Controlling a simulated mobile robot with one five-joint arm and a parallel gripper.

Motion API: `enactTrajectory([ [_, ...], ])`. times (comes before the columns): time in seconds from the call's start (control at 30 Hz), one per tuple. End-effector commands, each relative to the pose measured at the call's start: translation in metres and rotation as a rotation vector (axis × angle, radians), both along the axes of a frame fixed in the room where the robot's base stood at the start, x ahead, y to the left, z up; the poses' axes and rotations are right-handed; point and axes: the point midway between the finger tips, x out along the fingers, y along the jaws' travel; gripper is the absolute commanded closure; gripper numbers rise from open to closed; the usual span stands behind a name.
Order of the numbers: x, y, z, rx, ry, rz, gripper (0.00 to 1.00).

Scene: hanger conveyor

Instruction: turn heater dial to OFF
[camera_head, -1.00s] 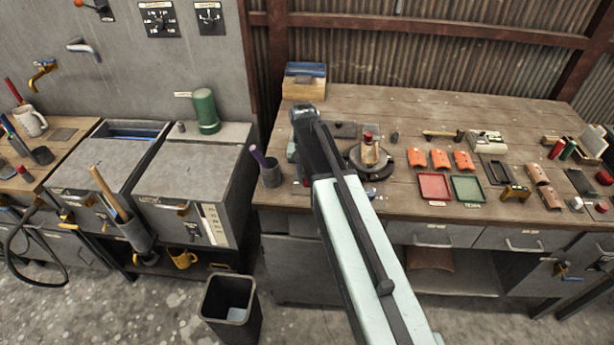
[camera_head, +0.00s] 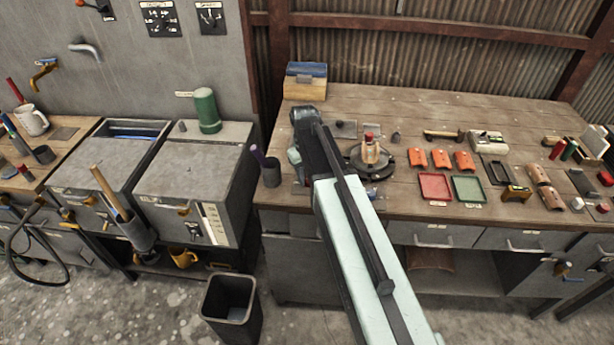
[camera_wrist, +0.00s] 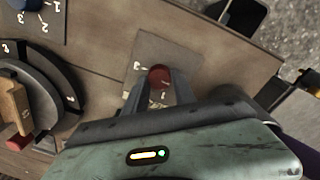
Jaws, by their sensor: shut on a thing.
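In the wrist view, a red round dial (camera_wrist: 159,75) sits on a grey plate (camera_wrist: 165,48) with white number marks. Its heater label and pointer cannot be made out. My gripper (camera_wrist: 159,88) is shut on the red dial, with one finger on each side. Some of the plate's marks are hidden by the fingers. In the head view, my gripper is over the left front of the bench, and my arm hides the red dial and the fingertips.
A blue dial (camera_wrist: 28,4) is at the wrist view's upper left. The round dark turntable (camera_head: 372,170) stands right of my gripper. The wooden bench (camera_head: 420,105) carries trays and small parts farther right.

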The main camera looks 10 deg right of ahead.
Motion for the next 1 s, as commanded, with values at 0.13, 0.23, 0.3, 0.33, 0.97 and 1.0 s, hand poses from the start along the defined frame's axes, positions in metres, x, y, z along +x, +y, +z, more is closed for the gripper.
enactTrajectory([
  [0.13,0.003,0.000,0.000,0.000,-0.007,0.004,1.00],
  [0.23,0.002,0.000,0.000,0.000,-0.007,0.004,1.00],
  [0.3,0.002,0.000,0.000,0.000,-0.007,0.004,1.00],
  [0.33,0.002,0.000,0.000,0.000,-0.007,0.004,1.00],
  [0.97,0.001,0.000,0.018,0.000,-0.002,0.002,0.47],
  [1.0,0.001,0.000,0.024,0.000,-0.002,0.002,0.47],
])
